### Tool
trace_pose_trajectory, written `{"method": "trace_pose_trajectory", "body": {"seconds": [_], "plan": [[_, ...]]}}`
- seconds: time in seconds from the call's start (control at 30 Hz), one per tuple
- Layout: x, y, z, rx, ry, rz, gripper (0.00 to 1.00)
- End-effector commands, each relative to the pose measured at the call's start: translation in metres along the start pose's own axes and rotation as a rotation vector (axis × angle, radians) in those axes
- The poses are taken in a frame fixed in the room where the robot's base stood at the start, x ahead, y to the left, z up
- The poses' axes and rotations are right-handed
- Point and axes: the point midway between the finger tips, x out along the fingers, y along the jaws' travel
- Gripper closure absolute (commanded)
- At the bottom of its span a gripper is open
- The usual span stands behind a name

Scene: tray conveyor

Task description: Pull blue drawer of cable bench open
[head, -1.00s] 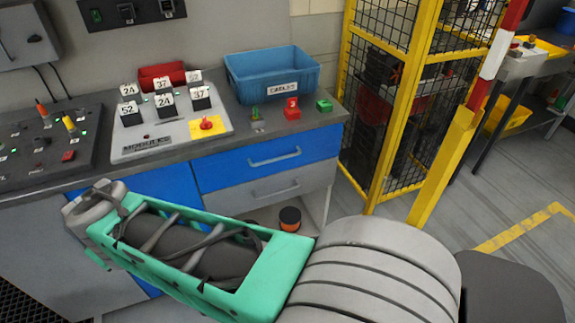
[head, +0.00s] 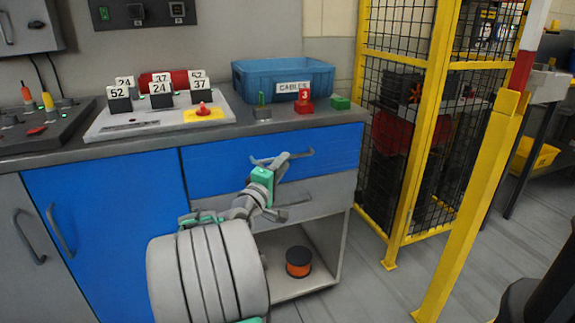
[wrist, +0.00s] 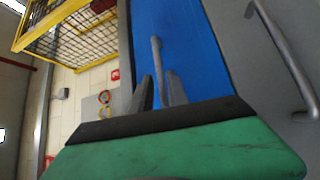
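The blue drawer (head: 335,148) is the top drawer on the right of the cable bench and looks shut, flush with the bench front. Its grey bar handle (head: 303,154) runs across the front and is partly hidden by my gripper (head: 281,163). In the wrist view, the handle (wrist: 157,58) stands between the two fingers of my gripper (wrist: 159,92), with the blue drawer front (wrist: 195,50) behind. The fingers are apart, with gaps visible on both sides of the bar. I cannot tell whether either finger touches it.
A grey drawer (head: 325,193) with its own handle lies below the blue one, above an open shelf with an orange-and-black spool (head: 299,262). A blue cables bin (head: 283,78) stands on the bench. A yellow mesh cage (head: 432,120) and post stand to the right.

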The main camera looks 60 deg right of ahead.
Motion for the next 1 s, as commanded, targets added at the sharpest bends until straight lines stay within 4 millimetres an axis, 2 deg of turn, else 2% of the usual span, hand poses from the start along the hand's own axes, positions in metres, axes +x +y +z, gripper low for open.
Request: {"method": "trace_pose_trajectory", "body": {"seconds": [0.1,0.27,0.5,0.73,1.0], "plan": [[0.022,-0.002,0.001,0.002,-0.002,0.0,0.8],[0.036,-0.001,0.0,0.001,0.001,-0.001,0.8],[0.036,0.0,-0.001,0.002,0.003,-0.001,0.81],[0.036,-0.001,-0.001,0.002,0.002,-0.002,1.0],[0.036,-0.001,-0.001,0.003,0.002,-0.002,1.0]]}}
